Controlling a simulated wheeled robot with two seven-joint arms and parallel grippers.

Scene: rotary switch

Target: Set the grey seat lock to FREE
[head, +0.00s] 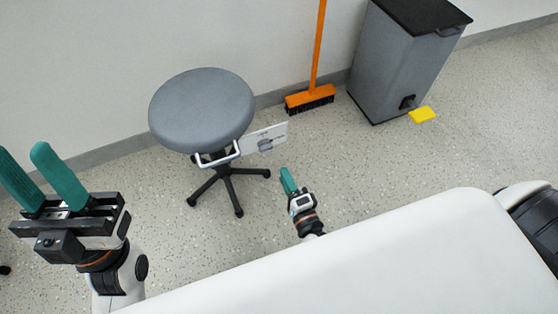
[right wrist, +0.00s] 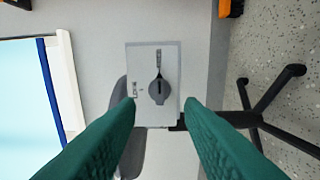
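A round grey stool seat (head: 202,108) stands on a black wheeled base by the wall. A pale plate (head: 264,138) sticks out at its right, with a grey rotary knob (head: 266,145) on it. In the right wrist view the knob (right wrist: 158,92) is near the middle of the plate (right wrist: 144,60); its narrow pointer aims up the picture toward a dark mark, and another small mark is at its left. The lettering is unreadable. My right gripper (head: 287,173) is open and empty, its fingers apart below the knob in the wrist view. My left gripper (head: 24,152) is open and empty.
An orange broom (head: 310,97) leans on the wall behind the stool. A grey bin (head: 398,65) with a black lid and yellow pedal (head: 422,115) stands at the right. Floor around the stool is clear.

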